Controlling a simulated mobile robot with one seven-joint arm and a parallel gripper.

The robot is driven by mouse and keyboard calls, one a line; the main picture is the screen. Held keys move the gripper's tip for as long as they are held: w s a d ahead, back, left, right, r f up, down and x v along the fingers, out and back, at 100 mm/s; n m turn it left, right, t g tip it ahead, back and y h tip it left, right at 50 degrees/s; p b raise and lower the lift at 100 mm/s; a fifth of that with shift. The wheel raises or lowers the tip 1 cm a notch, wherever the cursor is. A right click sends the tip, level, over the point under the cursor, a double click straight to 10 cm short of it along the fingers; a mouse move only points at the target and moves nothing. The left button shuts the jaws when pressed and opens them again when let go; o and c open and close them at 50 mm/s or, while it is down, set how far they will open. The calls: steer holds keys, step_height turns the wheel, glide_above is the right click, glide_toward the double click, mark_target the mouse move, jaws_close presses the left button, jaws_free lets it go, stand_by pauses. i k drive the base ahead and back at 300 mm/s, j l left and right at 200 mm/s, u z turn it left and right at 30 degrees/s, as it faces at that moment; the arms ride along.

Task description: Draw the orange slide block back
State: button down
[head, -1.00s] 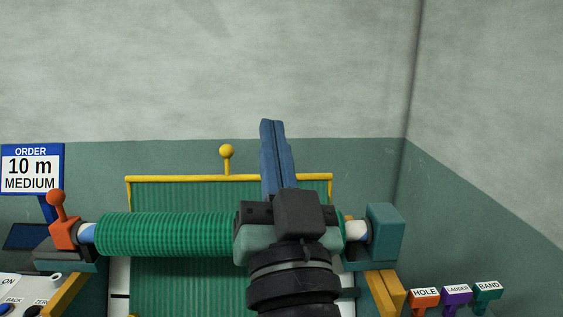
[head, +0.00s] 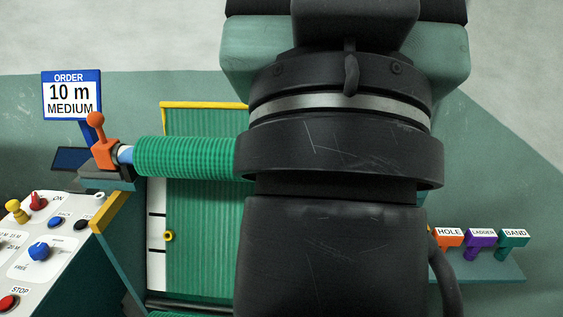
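The orange slide block (head: 104,153) sits on a grey ledge at the left end of the green netting roll (head: 185,157). An orange ball-topped handle (head: 95,120) stands up from it, leaning slightly left. A pale blue and white roll end lies just right of the block.
A control panel (head: 50,225) with knobs and buttons stands at lower left. An order sign (head: 71,95) reads 10 m MEDIUM. A yellow-edged frame holds green netting (head: 205,230). HOLE (head: 449,236), LADDER (head: 481,240) and BAND (head: 513,238) tools stand on a shelf at right.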

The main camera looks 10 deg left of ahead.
mark_target(104, 152)
steer(key=i+j+u, duration=0.3)
steer(key=j, duration=0.2)
steer(key=i+j+u, duration=0.35)
